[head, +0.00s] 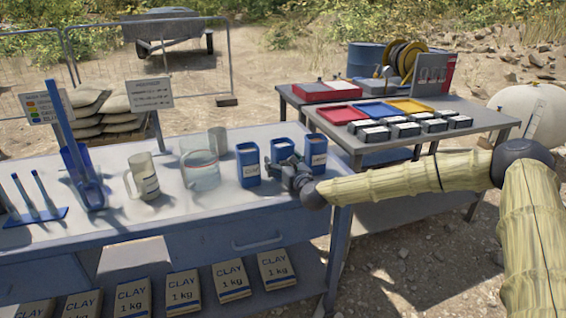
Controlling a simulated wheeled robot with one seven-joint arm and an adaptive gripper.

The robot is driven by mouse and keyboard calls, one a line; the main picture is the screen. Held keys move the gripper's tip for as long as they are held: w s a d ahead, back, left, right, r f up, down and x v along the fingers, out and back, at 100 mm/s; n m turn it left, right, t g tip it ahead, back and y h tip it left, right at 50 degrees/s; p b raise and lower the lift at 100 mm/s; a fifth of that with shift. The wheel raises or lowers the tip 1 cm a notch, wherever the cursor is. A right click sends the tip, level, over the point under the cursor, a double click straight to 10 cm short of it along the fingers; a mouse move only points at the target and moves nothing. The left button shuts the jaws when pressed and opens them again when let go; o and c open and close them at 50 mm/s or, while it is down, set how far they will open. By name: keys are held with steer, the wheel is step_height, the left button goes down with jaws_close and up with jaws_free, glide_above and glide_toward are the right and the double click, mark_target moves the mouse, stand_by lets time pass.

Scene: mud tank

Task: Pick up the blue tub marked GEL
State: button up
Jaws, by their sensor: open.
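Three blue tubs stand near the right end of the blue-grey bench (120,222). The left tub (248,170) has a small label on its front, too small to read surely. The middle tub (282,148) is partly hidden behind my gripper. The right tub (316,146) shows a pale label. I cannot tell which one is marked GEL. My gripper (273,168) is open and low over the bench, just right of the left tub and in front of the middle one. Whether it touches either tub is unclear. No tub is seen held in it.
Left of the tubs stand a glass beaker of water (201,170), a grey cylinder (217,139), a pale jug (143,176) and a blue stand (78,165). A second table (340,138) with coloured trays is behind. Clay packs (230,281) lie on the bench's lower shelf.

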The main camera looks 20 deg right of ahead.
steer(key=c, duration=1.4)
